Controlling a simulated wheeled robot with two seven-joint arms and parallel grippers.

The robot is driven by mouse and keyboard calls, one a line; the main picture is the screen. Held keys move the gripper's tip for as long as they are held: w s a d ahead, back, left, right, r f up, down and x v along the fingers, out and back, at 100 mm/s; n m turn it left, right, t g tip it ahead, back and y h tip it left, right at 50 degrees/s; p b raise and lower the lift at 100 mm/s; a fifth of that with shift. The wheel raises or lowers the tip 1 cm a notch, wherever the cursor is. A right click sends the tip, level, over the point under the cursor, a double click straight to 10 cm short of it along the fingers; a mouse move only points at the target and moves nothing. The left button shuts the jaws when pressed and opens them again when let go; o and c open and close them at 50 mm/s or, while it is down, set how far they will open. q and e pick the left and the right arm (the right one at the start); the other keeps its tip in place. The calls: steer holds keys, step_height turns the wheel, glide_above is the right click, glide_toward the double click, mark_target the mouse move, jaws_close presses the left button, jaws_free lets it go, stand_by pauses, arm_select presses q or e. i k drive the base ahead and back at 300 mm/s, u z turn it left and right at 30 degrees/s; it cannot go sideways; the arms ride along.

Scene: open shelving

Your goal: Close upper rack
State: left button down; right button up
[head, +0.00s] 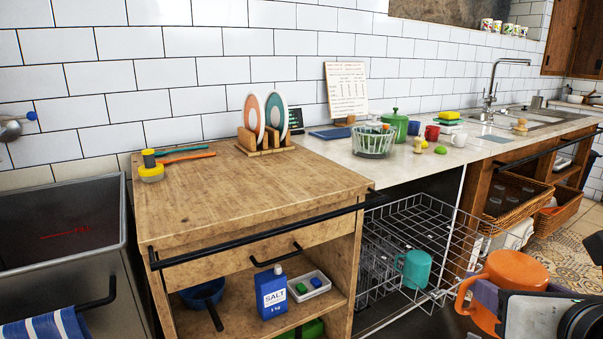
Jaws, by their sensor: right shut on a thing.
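The upper rack (448,218) is a white wire basket, pulled out of the dishwasher under the counter, right of the wooden cabinet. A teal mug (413,268) is at its lower front, seen through the wires. My right gripper (497,303) is at the lower right, in front of the rack's right side. It is shut on an orange mug (515,270), held tilted with its handle to the left. The mug hides part of the fingers. My left gripper is not in view.
The wooden cabinet (240,195) with a black rail (265,235) stands left of the rack. A green pot (396,126), glass bowl (374,142) and mugs stand on the counter above. Wicker baskets (510,192) are on the right.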

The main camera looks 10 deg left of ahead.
mark_target(433, 295)
steer(key=z, duration=1.85)
steer(key=i, duration=1.05)
steer(key=u, duration=2.9)
